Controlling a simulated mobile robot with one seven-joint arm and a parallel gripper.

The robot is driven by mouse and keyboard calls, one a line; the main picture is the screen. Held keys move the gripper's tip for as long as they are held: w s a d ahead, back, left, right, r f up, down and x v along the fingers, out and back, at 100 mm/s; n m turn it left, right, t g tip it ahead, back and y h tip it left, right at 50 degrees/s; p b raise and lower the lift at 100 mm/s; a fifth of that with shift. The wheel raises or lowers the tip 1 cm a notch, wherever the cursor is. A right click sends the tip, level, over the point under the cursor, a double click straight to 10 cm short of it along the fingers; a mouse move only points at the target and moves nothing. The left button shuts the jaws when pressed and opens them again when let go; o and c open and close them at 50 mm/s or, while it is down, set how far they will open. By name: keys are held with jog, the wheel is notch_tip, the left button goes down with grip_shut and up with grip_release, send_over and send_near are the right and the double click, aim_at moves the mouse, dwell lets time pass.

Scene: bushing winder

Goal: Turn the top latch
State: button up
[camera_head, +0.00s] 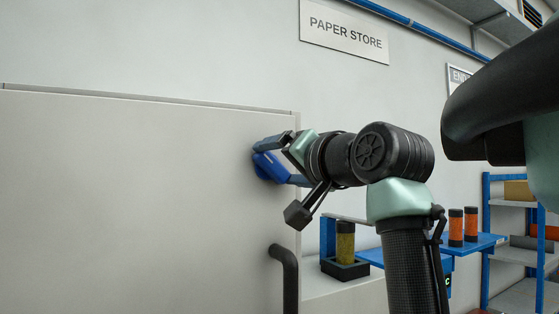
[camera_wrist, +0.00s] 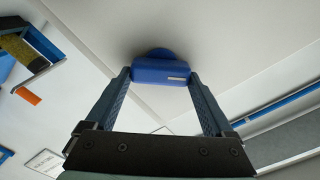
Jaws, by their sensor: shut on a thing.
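The top latch (camera_head: 262,166) is a blue knob on the upper right part of a large pale panel (camera_head: 130,190). In the wrist view the latch (camera_wrist: 160,70) is a blue bar with a small light stripe, set on a rounded blue base against the panel. My gripper (camera_wrist: 161,76) has one finger at each end of the bar and is shut on it. In the head view my gripper (camera_head: 268,160) reaches the latch from the right, and its fingers partly hide it.
A dark bar handle (camera_head: 285,270) stands on the panel below the latch. To the right are a yellow-brown spool (camera_head: 345,242) in a black holder, orange spools (camera_head: 463,226) on a blue bench and a blue-framed shelf (camera_head: 515,255). The wall bears a "PAPER STORE" sign (camera_head: 345,32).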

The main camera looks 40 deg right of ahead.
jog(key=m+p, duration=0.1)
jog(key=m, duration=0.3)
jog(key=shift+w+f+m, duration=0.1)
jog(key=shift+f+m, duration=0.05)
jog(key=shift+m, duration=0.15)
jog(key=m+p, duration=0.1)
jog(key=m, duration=0.3)
jog(key=shift+f+m, duration=0.15)
jog(key=shift+m, duration=0.25)
jog(key=o, duration=1.1)
jog(key=shift+d, duration=0.1)
